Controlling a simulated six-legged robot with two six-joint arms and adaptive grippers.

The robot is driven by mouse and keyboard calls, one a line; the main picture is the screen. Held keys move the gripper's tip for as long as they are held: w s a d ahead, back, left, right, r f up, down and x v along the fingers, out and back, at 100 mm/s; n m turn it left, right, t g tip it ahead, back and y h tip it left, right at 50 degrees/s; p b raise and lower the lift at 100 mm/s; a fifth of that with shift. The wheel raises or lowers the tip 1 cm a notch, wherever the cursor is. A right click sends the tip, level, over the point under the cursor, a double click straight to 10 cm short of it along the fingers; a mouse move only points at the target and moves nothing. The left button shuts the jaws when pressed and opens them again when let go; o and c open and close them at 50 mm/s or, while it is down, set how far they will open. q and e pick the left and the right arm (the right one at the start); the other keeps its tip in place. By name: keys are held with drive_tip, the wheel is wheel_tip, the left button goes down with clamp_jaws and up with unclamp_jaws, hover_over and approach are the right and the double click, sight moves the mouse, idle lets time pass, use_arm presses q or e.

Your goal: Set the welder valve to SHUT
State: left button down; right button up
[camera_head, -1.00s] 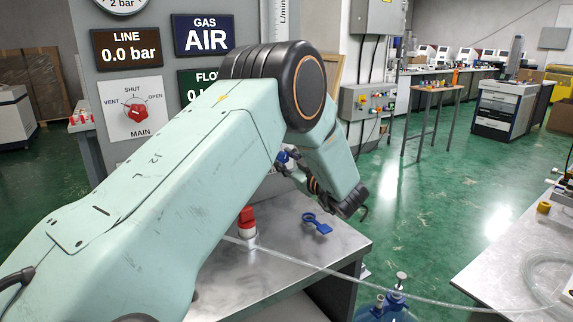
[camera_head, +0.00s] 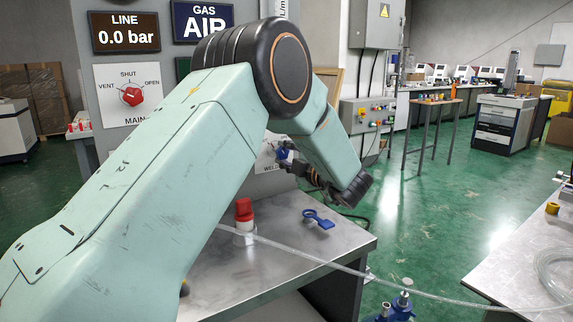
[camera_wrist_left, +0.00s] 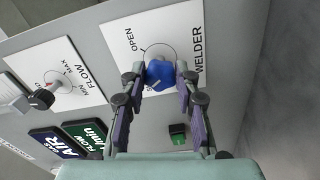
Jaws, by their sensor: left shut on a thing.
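The welder valve is a blue knob (camera_wrist_left: 160,75) on a white plate lettered WELDER (camera_wrist_left: 204,40), with OPEN at its upper left in the left wrist view. The lettering beside the knob is partly covered, and I cannot tell where the knob points. My left gripper (camera_wrist_left: 162,82) is shut on the knob, one finger on each side. In the head view the knob (camera_head: 283,153) and the left gripper (camera_head: 292,163) show small beneath my arm, in front of the panel. My right gripper is not in view.
A red MAIN knob (camera_head: 131,96) is on the panel at the left. The FLOW knob (camera_wrist_left: 42,98) and a green switch (camera_wrist_left: 177,133) sit near the welder plate. A red-capped fitting (camera_head: 243,212) with a clear hose and a blue tool (camera_head: 319,218) are on the metal table (camera_head: 270,265).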

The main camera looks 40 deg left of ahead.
use_arm(q)
drive_tip(key=shift+r+n+b, duration=0.1)
drive_tip(key=shift+n+b, duration=0.85)
drive_tip(key=shift+n, duration=0.25)
drive_tip(key=c, duration=1)
unclamp_jaws()
drive_tip(key=v, duration=1.2)
drive_tip(key=shift+d, duration=0.1)
